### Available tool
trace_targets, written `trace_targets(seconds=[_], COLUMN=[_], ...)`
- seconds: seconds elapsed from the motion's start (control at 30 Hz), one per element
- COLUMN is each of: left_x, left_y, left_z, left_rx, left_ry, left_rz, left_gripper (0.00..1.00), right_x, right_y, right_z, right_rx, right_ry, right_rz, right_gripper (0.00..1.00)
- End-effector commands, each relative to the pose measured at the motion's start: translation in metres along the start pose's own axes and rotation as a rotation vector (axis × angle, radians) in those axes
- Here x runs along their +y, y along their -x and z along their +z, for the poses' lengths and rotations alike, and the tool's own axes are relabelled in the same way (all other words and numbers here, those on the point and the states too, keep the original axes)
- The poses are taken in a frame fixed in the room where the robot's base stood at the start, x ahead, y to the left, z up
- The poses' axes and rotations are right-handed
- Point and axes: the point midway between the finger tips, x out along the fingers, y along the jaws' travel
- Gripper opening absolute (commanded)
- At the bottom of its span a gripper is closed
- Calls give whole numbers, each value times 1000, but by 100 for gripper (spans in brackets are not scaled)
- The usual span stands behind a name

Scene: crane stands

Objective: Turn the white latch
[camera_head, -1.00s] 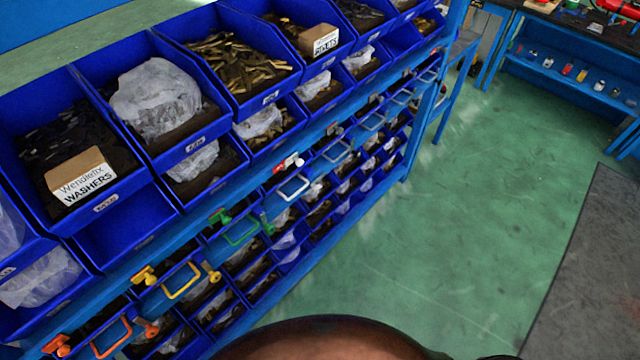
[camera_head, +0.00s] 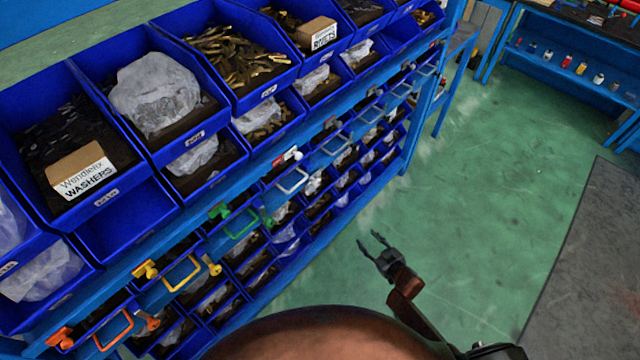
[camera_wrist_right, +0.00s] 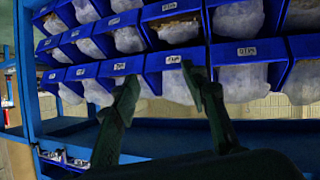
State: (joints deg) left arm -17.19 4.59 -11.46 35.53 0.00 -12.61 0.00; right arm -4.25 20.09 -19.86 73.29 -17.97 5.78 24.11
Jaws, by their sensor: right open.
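The white latch (camera_head: 289,157) sits on the blue front rail of the bin rack in the head view, with a small red part at its left end. A white loop handle (camera_head: 292,182) hangs just below it. My right gripper (camera_head: 368,240) is open and empty over the green floor, below and to the right of the latch and well apart from it. In the right wrist view its two fingers (camera_wrist_right: 160,75) are spread in front of blue bins; I cannot make out the white latch there. My left gripper is not in view.
Green latches and a green loop (camera_head: 240,223), a yellow loop (camera_head: 181,275) and an orange loop (camera_head: 113,332) line the same rail to the left. Blue bins (camera_head: 190,140) fill the rack above and below.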

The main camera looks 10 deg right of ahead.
Motion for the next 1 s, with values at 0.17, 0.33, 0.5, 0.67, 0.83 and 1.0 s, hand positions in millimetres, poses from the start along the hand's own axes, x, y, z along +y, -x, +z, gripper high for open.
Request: trace_targets(seconds=[0.17, 0.33, 0.5, 0.67, 0.83, 1.0], left_x=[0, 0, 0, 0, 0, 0], left_y=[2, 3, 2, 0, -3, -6], left_z=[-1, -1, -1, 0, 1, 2], left_rx=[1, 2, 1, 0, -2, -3], left_ry=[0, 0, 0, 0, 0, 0], left_rz=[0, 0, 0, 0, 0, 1], left_gripper=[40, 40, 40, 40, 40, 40], right_x=[-18, -42, -53, -58, -65, -70], right_y=[0, 21, 26, 8, -16, -32], right_z=[-176, -266, -292, -302, -313, -322], right_rx=[299, 456, 501, 502, 500, 499], right_ry=[86, 134, 148, 147, 147, 147], right_rz=[-117, -206, -236, -235, -234, -234], right_gripper=[41, 41, 41, 41, 41, 41])
